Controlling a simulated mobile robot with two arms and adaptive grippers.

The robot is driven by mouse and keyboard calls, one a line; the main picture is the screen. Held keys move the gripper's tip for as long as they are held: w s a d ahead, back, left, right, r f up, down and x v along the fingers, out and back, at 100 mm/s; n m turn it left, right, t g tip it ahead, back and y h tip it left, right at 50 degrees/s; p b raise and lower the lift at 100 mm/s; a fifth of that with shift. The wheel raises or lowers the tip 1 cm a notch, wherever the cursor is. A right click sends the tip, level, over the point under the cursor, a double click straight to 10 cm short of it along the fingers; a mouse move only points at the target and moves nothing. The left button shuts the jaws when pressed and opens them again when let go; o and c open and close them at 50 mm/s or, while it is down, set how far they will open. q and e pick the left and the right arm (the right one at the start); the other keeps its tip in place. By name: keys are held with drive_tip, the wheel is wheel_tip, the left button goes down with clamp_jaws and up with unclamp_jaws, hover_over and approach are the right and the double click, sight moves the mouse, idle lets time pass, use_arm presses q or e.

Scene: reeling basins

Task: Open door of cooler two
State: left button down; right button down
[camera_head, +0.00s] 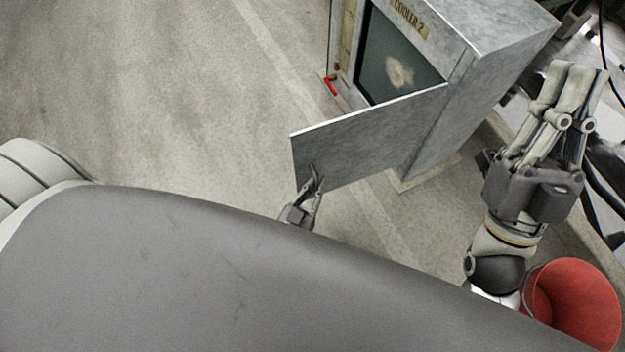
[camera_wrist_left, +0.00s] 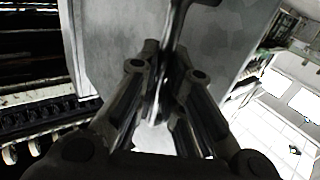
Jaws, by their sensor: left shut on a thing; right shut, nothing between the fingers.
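Cooler two (camera_head: 490,75) is a grey metal cabinet at the top right of the head view, with a "COOLER 2" label above its opening. Its door (camera_head: 365,135) stands swung out from the front, hinged on the right, and the dark interior (camera_head: 395,60) with a pale thing in it shows. My left gripper (camera_head: 314,180) is at the door's free end, shut on the door handle (camera_wrist_left: 172,55), with the door panel (camera_wrist_left: 115,40) behind it in the left wrist view. My right gripper (camera_head: 577,85) is shut and empty, raised right of the cooler, apart from it.
A red bucket-like container (camera_head: 585,300) stands at the lower right by my right arm. A small red thing (camera_head: 331,86) is at the cooler's left lower edge. The concrete floor (camera_head: 180,100) left of the door is clear. Dark cables hang at the far right.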

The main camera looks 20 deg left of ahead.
use_arm(q)
drive_tip(key=shift+s+d, duration=0.2)
drive_tip(key=shift+d, duration=0.05)
drive_tip(key=c, duration=1.5)
unclamp_jaws()
drive_tip(key=shift+r, duration=0.1)
